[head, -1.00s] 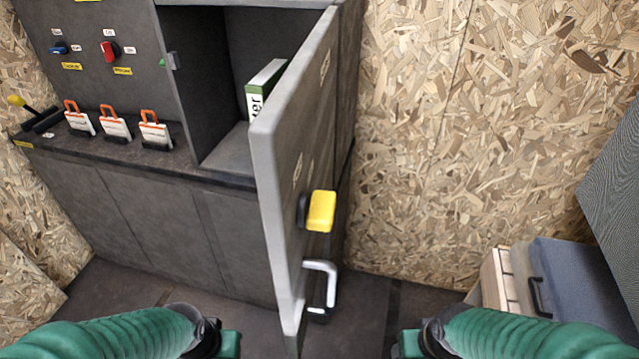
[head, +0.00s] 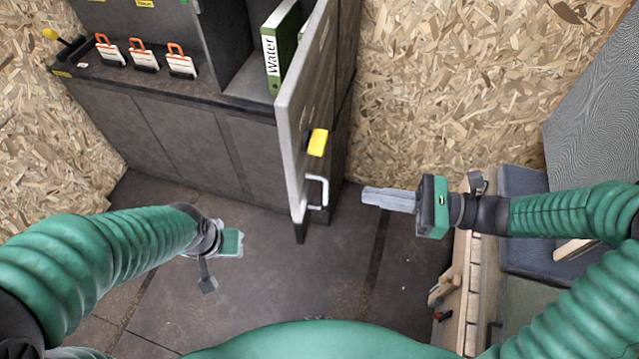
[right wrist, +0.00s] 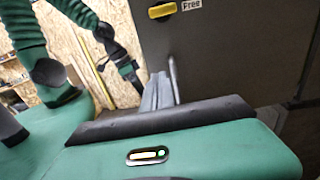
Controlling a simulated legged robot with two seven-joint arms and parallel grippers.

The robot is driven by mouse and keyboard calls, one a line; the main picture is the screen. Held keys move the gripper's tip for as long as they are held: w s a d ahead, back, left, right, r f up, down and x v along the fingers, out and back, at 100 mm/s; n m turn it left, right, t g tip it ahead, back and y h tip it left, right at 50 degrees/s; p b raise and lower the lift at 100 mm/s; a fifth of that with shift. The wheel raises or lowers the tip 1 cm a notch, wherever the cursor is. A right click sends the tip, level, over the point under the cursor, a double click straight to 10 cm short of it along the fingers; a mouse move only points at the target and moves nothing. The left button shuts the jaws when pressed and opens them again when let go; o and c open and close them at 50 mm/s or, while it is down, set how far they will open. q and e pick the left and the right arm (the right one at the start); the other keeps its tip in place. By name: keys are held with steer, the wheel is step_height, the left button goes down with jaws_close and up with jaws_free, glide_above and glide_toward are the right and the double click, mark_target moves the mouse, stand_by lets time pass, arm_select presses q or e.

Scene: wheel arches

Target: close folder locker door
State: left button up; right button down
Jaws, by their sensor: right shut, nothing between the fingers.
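The grey folder locker door (head: 299,120) stands open, swung out toward me in the head view. It bears a yellow latch knob (head: 317,142) and a light metal handle (head: 318,191). In the right wrist view the door (right wrist: 240,60) fills the upper right, with the yellow knob (right wrist: 162,11) beside a "Free" label. A green folder marked "Water" (head: 272,62) stands inside the locker. My right gripper (head: 364,197) is shut and empty, right of the handle and apart from it in the head view. My left gripper (head: 232,243) is at the lower left, its fingers hard to make out.
Several padlocks with orange shackles (head: 143,54) stand on the dark cabinet ledge (head: 200,89). A wooden crate (head: 465,270) and blue-grey cushioned boxes (head: 520,182) stand at the right, under my right arm. Floor between the arms is clear.

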mark_target(303, 185)
steer(key=b+x, duration=0.1)
steer(key=x, duration=0.9)
steer(key=shift+s+a+b, duration=0.1)
steer(key=shift+a+b, duration=0.2)
steer(key=shift+b, duration=0.05)
steer(key=shift+a, duration=0.35)
